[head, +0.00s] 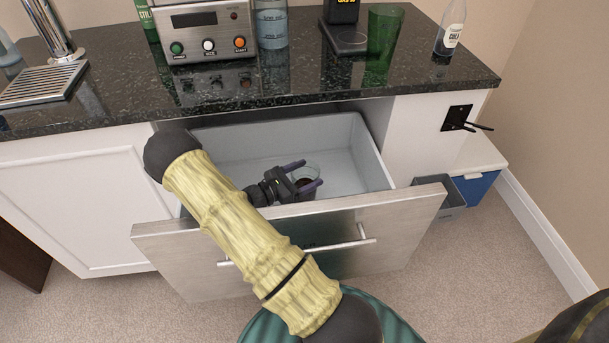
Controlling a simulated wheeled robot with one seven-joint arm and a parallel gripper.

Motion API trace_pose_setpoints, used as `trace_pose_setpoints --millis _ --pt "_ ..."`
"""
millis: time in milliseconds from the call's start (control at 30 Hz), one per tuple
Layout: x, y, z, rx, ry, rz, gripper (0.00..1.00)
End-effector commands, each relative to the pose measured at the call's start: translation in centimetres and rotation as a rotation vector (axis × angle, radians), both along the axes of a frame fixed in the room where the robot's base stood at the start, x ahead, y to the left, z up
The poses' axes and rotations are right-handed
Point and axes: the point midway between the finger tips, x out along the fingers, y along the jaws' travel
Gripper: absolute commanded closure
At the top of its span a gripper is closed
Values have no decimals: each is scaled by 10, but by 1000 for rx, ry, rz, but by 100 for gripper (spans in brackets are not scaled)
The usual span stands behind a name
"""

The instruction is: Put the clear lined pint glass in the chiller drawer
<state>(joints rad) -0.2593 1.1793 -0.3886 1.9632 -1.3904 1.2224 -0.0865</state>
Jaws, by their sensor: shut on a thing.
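The chiller drawer (360,150) is pulled open under the counter, with a pale grey tub inside and a steel front. My gripper (302,176) is inside the drawer, near the middle. Its two purple-grey fingers are closed on either side of a clear glass (312,169). The glass's rim shows between and behind the fingers, and its lower part looks dark. The fingers and gripper body hide much of it. Any lines on it are too small to make out. I cannot tell whether its base touches the drawer floor.
On the black counter stand a control box (205,32), a bluish marked container (271,25), a scale (345,40), a green glass (383,42) and a bottle (450,27). A grey bin (447,198) stands right of the drawer. The tub around my gripper looks otherwise empty.

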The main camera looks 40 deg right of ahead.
Motion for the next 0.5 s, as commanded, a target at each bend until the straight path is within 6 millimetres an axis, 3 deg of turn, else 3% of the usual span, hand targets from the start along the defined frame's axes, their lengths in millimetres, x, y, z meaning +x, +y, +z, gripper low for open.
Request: trace_pose_setpoints --millis 67,100,167,200,500 --pt "0 0 -1 -3 0 0 91" --pt "0 0 -2 0 0 0 23" --pt "0 0 -2 0 0 0 11" --pt "0 0 -2 0 0 0 7" --pt "0 0 0 0 0 0 7"
